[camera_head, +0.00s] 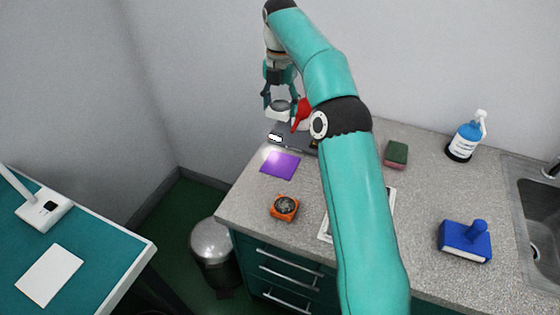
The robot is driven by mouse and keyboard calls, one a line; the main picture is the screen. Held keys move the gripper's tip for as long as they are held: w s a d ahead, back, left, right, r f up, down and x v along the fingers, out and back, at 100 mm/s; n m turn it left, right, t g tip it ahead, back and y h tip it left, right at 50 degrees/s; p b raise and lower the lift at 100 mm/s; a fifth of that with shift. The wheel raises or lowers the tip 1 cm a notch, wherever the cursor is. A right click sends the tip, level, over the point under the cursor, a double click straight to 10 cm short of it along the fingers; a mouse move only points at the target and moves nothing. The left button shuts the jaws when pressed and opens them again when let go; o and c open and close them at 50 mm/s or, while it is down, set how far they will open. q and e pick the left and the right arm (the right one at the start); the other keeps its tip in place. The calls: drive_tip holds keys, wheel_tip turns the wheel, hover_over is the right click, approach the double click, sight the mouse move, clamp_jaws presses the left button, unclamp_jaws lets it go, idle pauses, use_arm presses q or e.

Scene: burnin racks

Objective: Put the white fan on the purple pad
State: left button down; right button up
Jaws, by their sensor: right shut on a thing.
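My right gripper (281,108) hangs above the back left part of the grey counter. It is shut on a small pale thing (281,104), which looks like the white fan; it is too small here to show its details. The purple pad (280,166) lies flat on the counter near its left edge, lower in the picture than the gripper, with nothing on it and a bright glow at its upper left corner. My left gripper is not in view.
A dark grey object (297,148) and a red thing (302,114) are by the gripper. An orange fan (285,207) lies nearer the front edge.

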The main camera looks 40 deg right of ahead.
drive_tip(key=b, duration=0.3)
hover_over(281, 164)
wheel_tip(281, 164, down, 7)
wheel_tip(281, 164, down, 7)
drive_tip(key=shift+a+r, duration=0.1)
drive_tip(key=shift+r, duration=0.05)
drive_tip(key=shift+f, duration=2.75)
drive_tip(key=o, duration=1.2)
drive_tip(key=shift+c, duration=0.2)
drive_tip(key=shift+r, duration=0.1)
wheel_tip(281, 164, up, 12)
drive_tip(key=shift+p, duration=0.35)
